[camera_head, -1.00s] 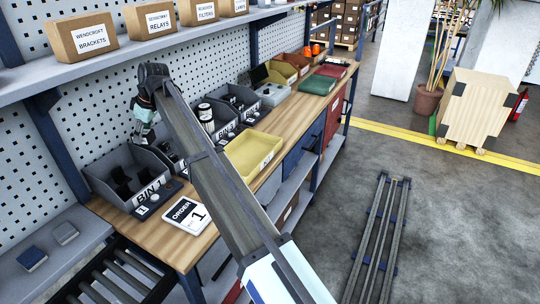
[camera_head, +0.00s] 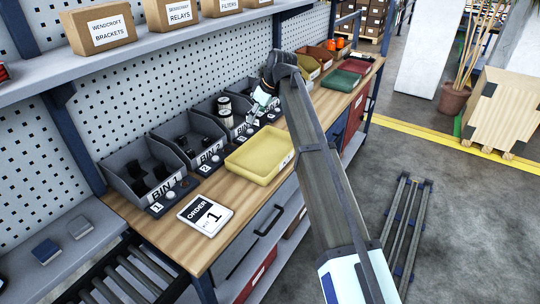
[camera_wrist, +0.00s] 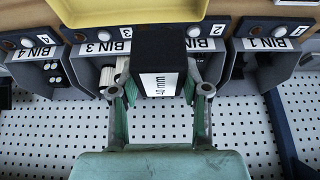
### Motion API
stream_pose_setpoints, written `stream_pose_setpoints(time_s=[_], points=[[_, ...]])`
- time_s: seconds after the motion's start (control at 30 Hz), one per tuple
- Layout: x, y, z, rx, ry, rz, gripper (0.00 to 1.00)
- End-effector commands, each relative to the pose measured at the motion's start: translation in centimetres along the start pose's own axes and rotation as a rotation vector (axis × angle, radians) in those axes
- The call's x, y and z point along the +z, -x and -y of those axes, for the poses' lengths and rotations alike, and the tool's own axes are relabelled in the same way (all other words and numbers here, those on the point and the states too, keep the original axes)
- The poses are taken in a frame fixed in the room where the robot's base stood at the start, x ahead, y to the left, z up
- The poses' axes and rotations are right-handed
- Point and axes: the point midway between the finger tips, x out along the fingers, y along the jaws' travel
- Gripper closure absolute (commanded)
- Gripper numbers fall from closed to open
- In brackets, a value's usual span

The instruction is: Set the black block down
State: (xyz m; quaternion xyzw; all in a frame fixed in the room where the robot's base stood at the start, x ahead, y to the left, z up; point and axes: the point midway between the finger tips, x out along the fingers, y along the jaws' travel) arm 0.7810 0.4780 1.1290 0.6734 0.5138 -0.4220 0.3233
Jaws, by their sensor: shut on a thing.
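The black block (camera_wrist: 172,45) with a white "40 mm" label is held between the fingers of my gripper (camera_wrist: 158,90) in the wrist view. The fingers are shut on its two sides. In the head view my gripper (camera_head: 260,100) is over the bin row near bin 3 (camera_head: 222,116), behind the yellow tray (camera_head: 262,172). The block cannot be made out clearly there. In the wrist view the yellow tray (camera_wrist: 140,12) is at the top edge, and the block hides part of the bin labels.
Bin 1 (camera_head: 125,177) and bin 2 (camera_head: 176,137) stand left of bin 3 along the pegboard. Bin 4 (camera_wrist: 40,53) shows in the wrist view. An order card (camera_head: 205,214) lies on the wooden bench (camera_head: 165,226). Green and red trays (camera_head: 341,80) lie farther along.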

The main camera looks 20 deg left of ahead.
Motion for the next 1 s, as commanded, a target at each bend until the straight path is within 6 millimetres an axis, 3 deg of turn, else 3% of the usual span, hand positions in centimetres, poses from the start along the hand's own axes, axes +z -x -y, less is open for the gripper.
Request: stream_pose_setpoints(time_s=[0.5, 1.0], points=[[5.2, -10.5, 0.1, -0.002, -0.002, 0.002, 0.93], [7.2, -14.7, 0.1, -0.002, -0.002, 0.002, 0.93]])
